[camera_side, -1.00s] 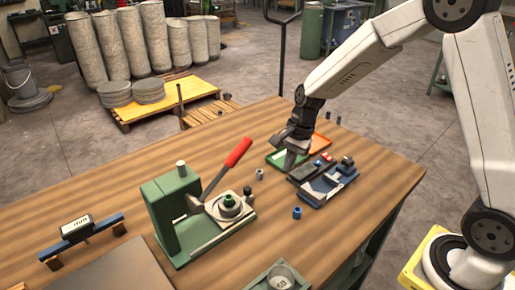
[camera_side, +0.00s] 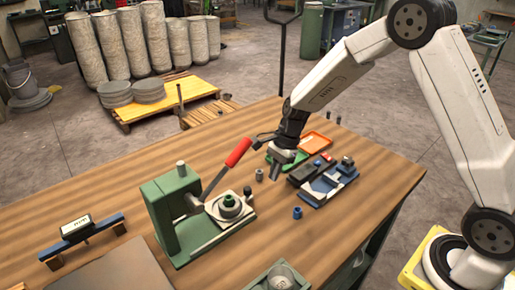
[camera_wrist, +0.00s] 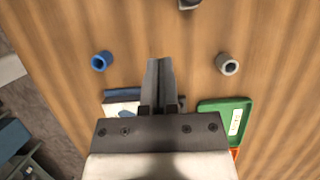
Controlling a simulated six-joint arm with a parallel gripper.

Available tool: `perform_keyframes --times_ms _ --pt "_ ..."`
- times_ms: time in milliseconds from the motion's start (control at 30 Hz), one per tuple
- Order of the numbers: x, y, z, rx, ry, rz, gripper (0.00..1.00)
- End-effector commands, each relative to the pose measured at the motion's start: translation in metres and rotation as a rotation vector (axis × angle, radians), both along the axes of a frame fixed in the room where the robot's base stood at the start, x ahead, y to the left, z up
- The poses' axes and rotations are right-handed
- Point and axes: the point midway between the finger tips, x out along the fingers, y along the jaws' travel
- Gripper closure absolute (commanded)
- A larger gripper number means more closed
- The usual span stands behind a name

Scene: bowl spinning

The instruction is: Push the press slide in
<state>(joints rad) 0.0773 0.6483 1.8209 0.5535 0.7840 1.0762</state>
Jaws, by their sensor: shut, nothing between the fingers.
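The green press (camera_side: 170,215) stands on the wooden bench, with its red-handled lever (camera_side: 238,152) tilted up to the right.
A grey bushing (camera_side: 259,174) and a blue bushing (camera_side: 297,212) stand on the bench near my gripper. Bare wood separates gripper and press.

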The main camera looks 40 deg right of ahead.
Motion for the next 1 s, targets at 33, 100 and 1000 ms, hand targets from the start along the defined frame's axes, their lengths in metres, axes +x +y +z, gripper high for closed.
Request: perform_keyframes --times_ms 33,100,1000 --pt "-0.001 0.003 -0.008 0.000 0.004 0.001 1.00" --pt "-0.001 0.007 -0.018 -0.001 0.002 0.002 1.00" --pt "0.000 0.064 -0.059 0.000 -0.001 0.001 1.00"
